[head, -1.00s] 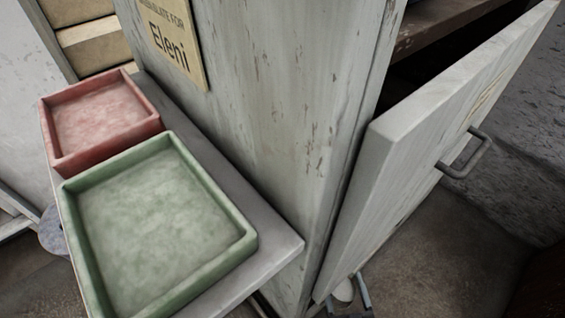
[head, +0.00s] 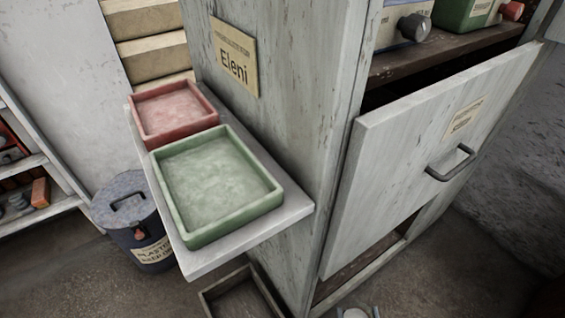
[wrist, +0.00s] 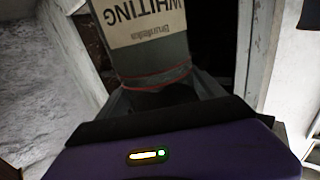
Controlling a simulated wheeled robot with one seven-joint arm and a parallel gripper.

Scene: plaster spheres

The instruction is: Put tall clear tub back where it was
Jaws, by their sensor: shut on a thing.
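In the wrist view a tall greyish tub (wrist: 150,68) with a red band near the gripper and a pale label reading WHITING upside down is held in my gripper (wrist: 166,92). The gripper is shut on it, with a finger on each side. The tub's far end runs out of the top of the picture, and its contents cannot be made out. Neither tub nor gripper can be made out in the head view.
A shelf (head: 437,57) in the weathered cabinet bears containers. Below it a handled panel (head: 420,150) stands out, with a dark gap behind. A side ledge (head: 245,238) bears a red tray (head: 172,137) and a green tray (head: 262,209). A lidded bin (head: 150,250) stands left.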

